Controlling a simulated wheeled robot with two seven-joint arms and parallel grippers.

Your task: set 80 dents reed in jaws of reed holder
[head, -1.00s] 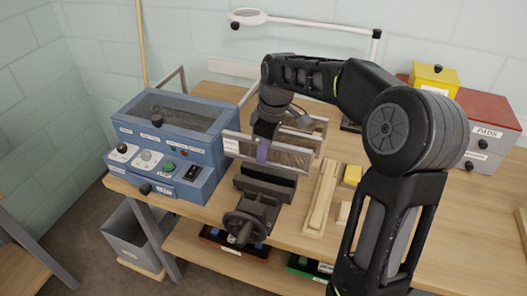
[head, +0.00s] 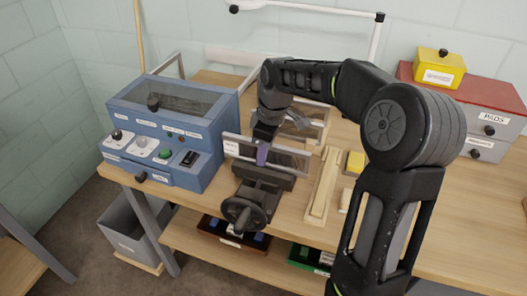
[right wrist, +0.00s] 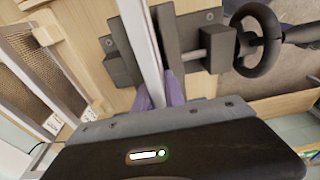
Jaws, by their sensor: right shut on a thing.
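The reed (head: 290,160) is a long pale-framed strip with a white label at its left end. My right gripper (head: 263,153) is shut on it near the middle, with purple fingertips. The dark reed holder (head: 268,183) is directly below, and the reed's lower edge is at its jaws. In the right wrist view, the reed (right wrist: 143,50) shows edge-on between the two dark jaw blocks, with purple fingertips (right wrist: 160,95) on either side. I cannot tell whether its lower edge is seated. My left gripper is out of view.
The holder's handwheel (head: 243,213) faces the table's front edge. A blue machine (head: 170,135) stands close on the left. Other framed reeds (right wrist: 35,60) are behind. Red and yellow boxes (head: 437,68) stand back right.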

